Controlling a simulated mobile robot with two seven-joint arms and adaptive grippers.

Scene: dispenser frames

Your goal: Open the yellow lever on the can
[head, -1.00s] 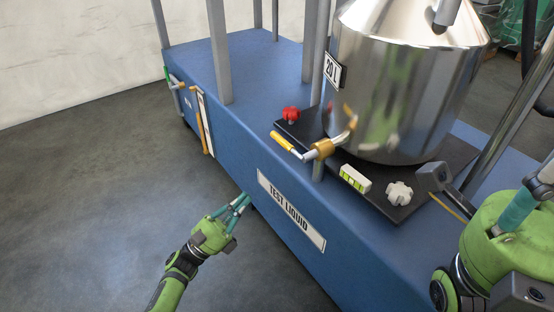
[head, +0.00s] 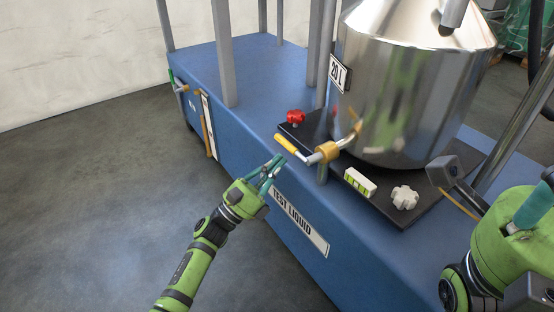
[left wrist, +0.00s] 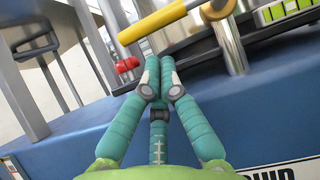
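The yellow lever (head: 286,144) sits on the tap near the base of the shiny metal can (head: 400,115), pointing left from a brass valve (head: 327,152). In the left wrist view, the lever (left wrist: 165,20) crosses the top, just beyond my fingertips. My left gripper (head: 275,166) is below and slightly left of the lever in the head view, apart from it. Its teal fingers are together and empty; they also show in the left wrist view (left wrist: 158,70). My right gripper (head: 528,212) is partly visible at the right edge; its finger state is unclear.
The can stands on a black plate (head: 405,212) on the blue cart (head: 250,128). A red knob (head: 296,116), a level (head: 360,182) and a white knob (head: 404,198) surround the tap. Grey posts (head: 224,55) rise from the cart. Floor at left is clear.

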